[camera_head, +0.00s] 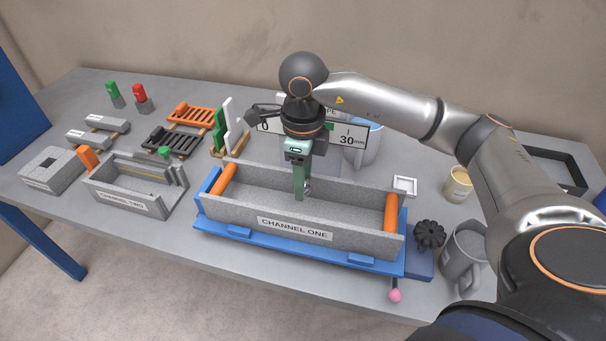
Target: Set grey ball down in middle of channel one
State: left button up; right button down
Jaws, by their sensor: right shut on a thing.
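Channel one (295,229) is a long grey trough on a blue base, labelled CHANNEL ONE, with an orange roller at each end. My right gripper (303,190) reaches down into it near the middle of its length, with its green fingers pointing down. It is shut on the grey ball (308,186), of which only a small part shows beside the finger. I cannot tell whether the ball touches the channel floor. My left gripper is out of view.
Channel two (128,198) stands at the left beside a grey block (52,170). Orange and black racks (193,115) lie behind. A scale sign (351,134) and a mug (365,148) stand behind channel one. A black fluted piece (429,234) and a grey mug (462,258) are at its right.

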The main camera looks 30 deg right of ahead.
jog(key=shift+f+b, duration=1.95)
jog(key=shift+f, duration=1.3)
jog(key=shift+c, duration=1.5)
grip_release()
notch_tip(320, 180, up, 13)
jog(key=shift+f+p, duration=0.2)
jog(key=shift+p, duration=0.25)
jog(key=shift+s+f, duration=0.1)
